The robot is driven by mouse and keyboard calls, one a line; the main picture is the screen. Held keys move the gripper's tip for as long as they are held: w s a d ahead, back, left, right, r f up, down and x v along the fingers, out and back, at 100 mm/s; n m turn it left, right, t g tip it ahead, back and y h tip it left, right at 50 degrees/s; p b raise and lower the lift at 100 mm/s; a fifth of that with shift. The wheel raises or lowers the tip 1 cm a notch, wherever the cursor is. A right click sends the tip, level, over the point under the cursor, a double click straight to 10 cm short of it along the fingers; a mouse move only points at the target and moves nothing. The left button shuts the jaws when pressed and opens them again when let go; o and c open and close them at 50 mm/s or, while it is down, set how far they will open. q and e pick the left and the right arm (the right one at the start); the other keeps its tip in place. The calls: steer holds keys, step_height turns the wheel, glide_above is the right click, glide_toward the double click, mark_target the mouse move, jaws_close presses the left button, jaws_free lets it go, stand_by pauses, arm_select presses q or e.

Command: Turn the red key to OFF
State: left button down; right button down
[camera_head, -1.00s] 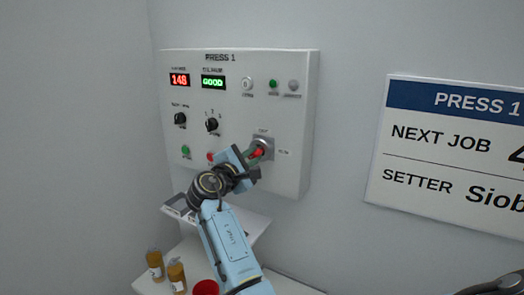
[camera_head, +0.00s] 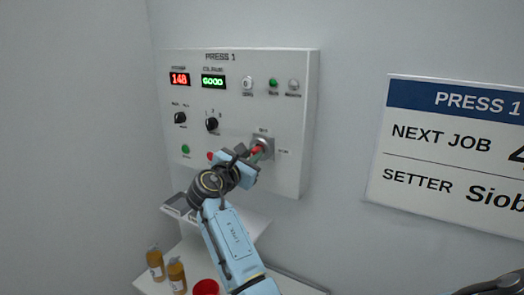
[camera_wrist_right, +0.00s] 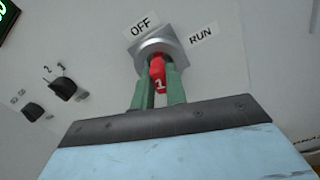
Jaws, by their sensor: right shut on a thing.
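The red key (camera_wrist_right: 158,72) sits in a silver key switch (camera_wrist_right: 168,44) on the white PRESS 1 panel (camera_head: 232,180). The right wrist view shows an OFF label at the switch's upper left and a RUN label at its upper right. I cannot tell which label the key points at. My right gripper (camera_wrist_right: 157,88) is shut on the key, with a green finger on each side. In the head view the key (camera_head: 257,150) shows as a small red patch at the gripper (camera_head: 256,154), which partly hides it. My left gripper is not in view.
Black selector knobs (camera_head: 212,124) and a green button (camera_head: 185,149) are left of the switch; a red button (camera_head: 210,156) is close beside my gripper. Below are a shelf (camera_head: 252,222), amber bottles (camera_head: 176,275) and a red round thing (camera_head: 206,287). A sign (camera_head: 450,150) hangs at right.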

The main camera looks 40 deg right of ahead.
steer(key=n, duration=0.4)
steer(key=shift+s+n, duration=0.1)
steer(key=shift+n, duration=0.3)
steer(key=c, duration=1.3)
jaws_free()
steer(key=shift+d, duration=0.1)
steer(key=shift+c, duration=0.2)
steer(key=b+v, duration=0.3)
steer(key=v, duration=1)
steer(key=shift+a, duration=0.3)
